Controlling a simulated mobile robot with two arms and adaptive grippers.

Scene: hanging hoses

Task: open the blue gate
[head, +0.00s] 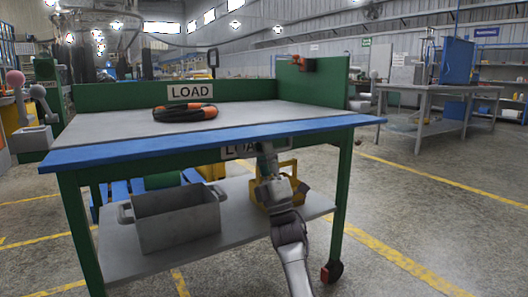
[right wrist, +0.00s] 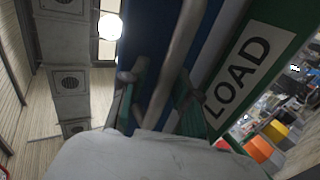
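A long blue board (head: 215,142) runs along the front edge of the green-framed table; I cannot tell for sure whether it is the gate. It lies flat, level with the table top. My right gripper (head: 265,152) is at its underside, in front of a partly hidden LOAD sign (head: 238,151). In the right wrist view the gripper (right wrist: 162,95) has its fingers apart. A grey bar (right wrist: 180,50) passes between them, with a blue surface (right wrist: 150,30) behind. Whether they touch the bar is unclear. My left gripper is not in view.
A coiled black and orange hose (head: 185,112) lies on the table top (head: 250,112). A grey crate (head: 178,218) and a yellow crate (head: 293,168) sit on the lower shelf (head: 255,225). A blue panel (head: 458,62) stands at the far right table. The floor at right is clear.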

